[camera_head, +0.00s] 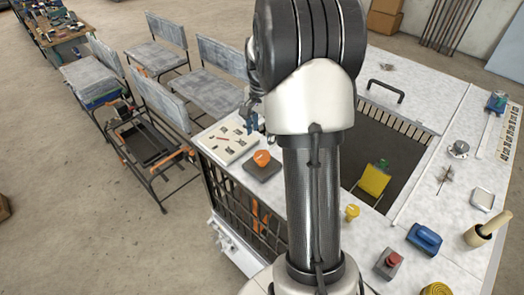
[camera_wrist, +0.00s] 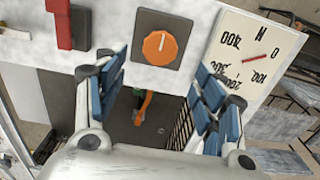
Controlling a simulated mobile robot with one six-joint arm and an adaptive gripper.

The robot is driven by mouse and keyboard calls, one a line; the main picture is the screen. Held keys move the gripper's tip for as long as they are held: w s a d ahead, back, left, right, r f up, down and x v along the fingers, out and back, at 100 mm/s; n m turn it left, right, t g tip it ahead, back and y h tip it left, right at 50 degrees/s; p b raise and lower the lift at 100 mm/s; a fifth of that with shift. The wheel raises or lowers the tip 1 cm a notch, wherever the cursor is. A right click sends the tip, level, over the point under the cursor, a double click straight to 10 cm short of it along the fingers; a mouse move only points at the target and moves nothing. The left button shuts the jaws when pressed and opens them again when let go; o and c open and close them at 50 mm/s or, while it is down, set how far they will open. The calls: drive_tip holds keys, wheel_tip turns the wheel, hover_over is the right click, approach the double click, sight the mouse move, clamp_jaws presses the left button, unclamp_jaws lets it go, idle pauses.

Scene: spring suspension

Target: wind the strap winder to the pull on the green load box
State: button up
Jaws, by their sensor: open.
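An orange round knob (camera_head: 262,158) with a pale line on its face sits on a dark square plate at the bench's left edge. It may be the strap winder; the wrist view shows it (camera_wrist: 160,46) just beyond my fingertips. My gripper (camera_wrist: 162,78) is open and empty, its blue-padded fingers on either side below the knob and apart from it. In the head view my gripper (camera_head: 251,116) is partly hidden by my arm. A white scale plate (camera_wrist: 232,78) marked N, with numbers and a red needle, lies beside the knob. I cannot clearly identify a green load box.
A yellow piece (camera_head: 373,181) with a small green part stands in the dark recess of the white bench. A red block (camera_wrist: 62,22) is left of the knob in the wrist view. Chairs (camera_head: 205,85) stand left of the bench.

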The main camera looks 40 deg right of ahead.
sight(262, 155)
wheel_tip(262, 155, down, 8)
drive_tip(key=shift+f, duration=0.15)
idle(0.3)
drive_tip(key=c, duration=1.1)
